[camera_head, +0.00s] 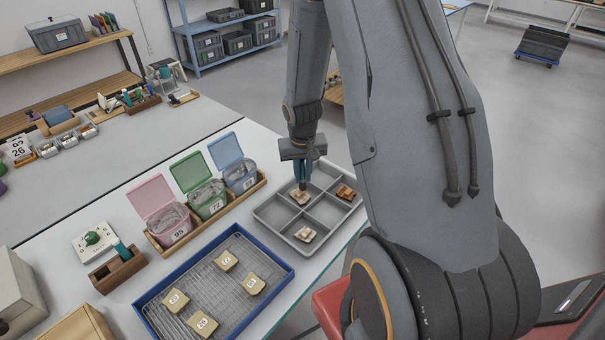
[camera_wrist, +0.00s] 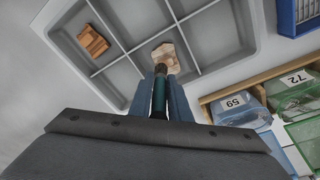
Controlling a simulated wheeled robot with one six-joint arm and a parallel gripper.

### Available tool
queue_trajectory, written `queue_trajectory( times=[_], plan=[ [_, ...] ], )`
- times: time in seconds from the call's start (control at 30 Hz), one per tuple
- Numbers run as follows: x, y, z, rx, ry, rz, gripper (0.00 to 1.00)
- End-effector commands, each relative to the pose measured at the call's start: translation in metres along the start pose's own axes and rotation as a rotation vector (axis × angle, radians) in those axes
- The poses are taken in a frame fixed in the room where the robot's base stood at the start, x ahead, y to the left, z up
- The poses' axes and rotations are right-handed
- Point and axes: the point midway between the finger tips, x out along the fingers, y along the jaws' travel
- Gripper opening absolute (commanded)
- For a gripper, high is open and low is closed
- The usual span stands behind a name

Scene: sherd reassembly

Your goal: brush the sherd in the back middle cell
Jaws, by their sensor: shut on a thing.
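My gripper (camera_head: 301,172) points down over the grey divided tray (camera_head: 274,224). In the wrist view my gripper (camera_wrist: 160,100) is shut on a brush (camera_wrist: 159,88) with a teal handle and dark tip. The brush tip is at the near edge of a pale tan sherd (camera_wrist: 168,56), which lies in a middle cell; the sherd also shows in the head view (camera_head: 300,197), partly behind the brush. I cannot tell whether the tip touches it. An orange-brown sherd (camera_head: 345,192) lies in another cell, also in the wrist view (camera_wrist: 92,40). A pale brown sherd (camera_head: 305,235) lies in a front cell.
A blue-rimmed rack tray (camera_head: 286,272) with several labelled tan pieces stands in front. Pink (camera_head: 170,229), green (camera_head: 206,204) and blue (camera_head: 239,179) lidded boxes stand in a wooden holder left of the divided tray. A wooden block (camera_head: 118,268) stands at the left.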

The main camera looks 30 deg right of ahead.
Motion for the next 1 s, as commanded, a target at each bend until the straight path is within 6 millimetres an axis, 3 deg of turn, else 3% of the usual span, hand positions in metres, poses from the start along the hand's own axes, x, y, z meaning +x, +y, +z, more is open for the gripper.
queue_trajectory(
  times=[0.43, 1.0],
  plan=[
    [0.009, 0.0, 0.001, 0.0, 0.0, 0.0, 0.0],
    [0.004, -0.013, 0.009, 0.001, 0.0, 0.0, 0.0]
  ],
)
